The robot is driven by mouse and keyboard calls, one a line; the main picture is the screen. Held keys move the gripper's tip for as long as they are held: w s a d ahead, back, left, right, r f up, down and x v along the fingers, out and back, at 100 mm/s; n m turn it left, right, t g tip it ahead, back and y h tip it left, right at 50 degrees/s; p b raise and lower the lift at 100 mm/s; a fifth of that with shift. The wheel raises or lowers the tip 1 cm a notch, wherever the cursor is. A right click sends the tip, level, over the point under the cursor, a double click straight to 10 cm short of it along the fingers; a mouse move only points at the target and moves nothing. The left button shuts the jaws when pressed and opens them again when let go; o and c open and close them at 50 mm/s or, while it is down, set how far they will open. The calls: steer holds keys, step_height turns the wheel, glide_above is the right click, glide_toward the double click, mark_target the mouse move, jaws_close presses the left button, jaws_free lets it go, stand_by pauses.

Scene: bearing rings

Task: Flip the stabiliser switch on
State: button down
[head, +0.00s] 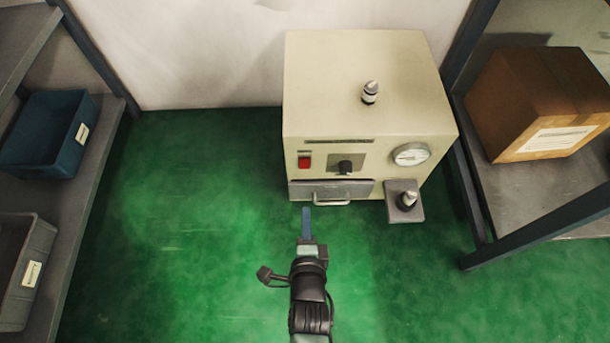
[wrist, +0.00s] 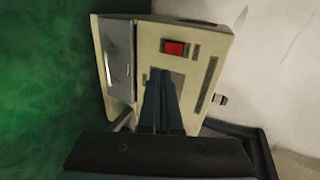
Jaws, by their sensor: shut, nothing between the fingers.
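A cream box-shaped machine (head: 365,85) stands on the green floor against the back wall. A red rocker switch (head: 304,162) sits at the left of its front panel, and it also shows in the wrist view (wrist: 174,48). I cannot tell which way the rocker is tipped. In the wrist view the fingertips (wrist: 162,76) point at the panel, apart from the switch.
A drawer (head: 330,189) with a handle is under the panel. A round gauge (head: 411,155) and a grey bracket with a knob (head: 405,201) are at the right. Shelves with bins (head: 50,130) stand left, and a cardboard box (head: 540,95) sits on a right shelf. Floor left of the machine is clear.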

steer(key=b, duration=0.8)
glide_toward(305, 168)
steer(key=f+x, duration=0.1)
steer(key=x, duration=0.4)
steer(key=shift+w, duration=0.7)
steer(key=shift+w, duration=0.15)
